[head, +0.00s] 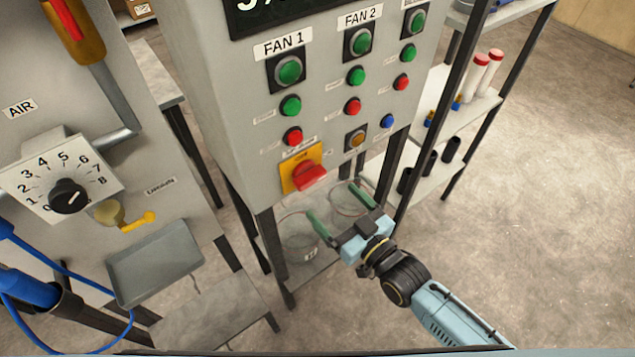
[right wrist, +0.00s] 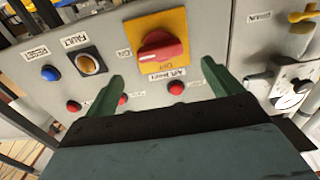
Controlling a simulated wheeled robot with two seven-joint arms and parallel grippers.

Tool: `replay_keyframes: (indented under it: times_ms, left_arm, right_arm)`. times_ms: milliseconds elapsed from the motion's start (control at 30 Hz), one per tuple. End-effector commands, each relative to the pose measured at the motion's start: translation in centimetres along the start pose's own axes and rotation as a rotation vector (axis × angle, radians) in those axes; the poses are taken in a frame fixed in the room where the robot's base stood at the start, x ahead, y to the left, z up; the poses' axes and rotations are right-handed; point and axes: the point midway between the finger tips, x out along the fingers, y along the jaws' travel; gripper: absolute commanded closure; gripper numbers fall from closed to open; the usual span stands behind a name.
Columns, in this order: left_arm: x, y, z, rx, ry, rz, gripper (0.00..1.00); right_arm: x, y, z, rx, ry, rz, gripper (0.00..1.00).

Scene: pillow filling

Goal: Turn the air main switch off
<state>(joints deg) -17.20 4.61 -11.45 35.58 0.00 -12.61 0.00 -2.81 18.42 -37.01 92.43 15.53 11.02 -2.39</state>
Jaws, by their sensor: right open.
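The air main switch is a red rotary handle (head: 311,177) on a yellow plate (head: 289,180), low on the grey control panel. It also shows in the right wrist view (right wrist: 160,47), where the handle lies roughly across the plate and the lettering appears upside down. My right gripper (head: 334,199) is open and empty, just below and in front of the switch. In the right wrist view its green fingers (right wrist: 162,72) stand apart on either side of the handle's line, with the handle beyond the tips. I see no contact. My left gripper is out of view.
Green buttons (head: 290,105), red buttons (head: 293,137) and a blue button (head: 387,121) sit close by on the panel. An air dial (head: 68,196) and yellow valve lever (head: 140,219) are at left. A shelf (head: 465,120) stands at right, with open floor beyond.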

Motion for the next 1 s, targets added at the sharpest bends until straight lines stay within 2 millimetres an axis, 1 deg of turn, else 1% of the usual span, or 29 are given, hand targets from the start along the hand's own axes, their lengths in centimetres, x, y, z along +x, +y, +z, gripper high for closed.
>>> replay_keyframes:
  times_ms: [33, 100, 200, 300, 500, 767, 867, 1000]
  left_arm:
    - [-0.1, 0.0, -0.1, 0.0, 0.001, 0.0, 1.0]
    - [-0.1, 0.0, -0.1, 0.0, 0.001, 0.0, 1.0]
    - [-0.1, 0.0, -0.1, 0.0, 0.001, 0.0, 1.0]
    - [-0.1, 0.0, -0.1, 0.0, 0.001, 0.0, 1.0]
    - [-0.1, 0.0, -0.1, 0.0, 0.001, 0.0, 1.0]
    - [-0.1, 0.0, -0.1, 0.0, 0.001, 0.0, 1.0]
    - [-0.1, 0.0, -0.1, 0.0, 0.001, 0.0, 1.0]
    - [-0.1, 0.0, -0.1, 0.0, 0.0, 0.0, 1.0]
  right_arm:
    - [1.3, 0.0, -0.1, 0.0, 0.002, 0.0, 0.09]
    - [2.7, 0.0, -0.1, -0.001, 0.001, 0.0, 0.09]
    - [4.4, 0.0, 0.0, -0.001, 0.0, 0.0, 0.09]
    - [5.7, 0.0, 0.1, 0.0, -0.002, 0.0, 0.09]
    - [6.9, 0.0, 0.0, 0.0, -0.001, 0.0, 0.09]
    - [7.0, 0.0, 0.1, 0.0, -0.002, 0.0, 0.09]
    - [7.0, 0.0, 0.1, 0.0, -0.002, 0.0, 0.21]
    - [7.0, 0.0, 0.1, 0.0, -0.002, 0.0, 0.39]
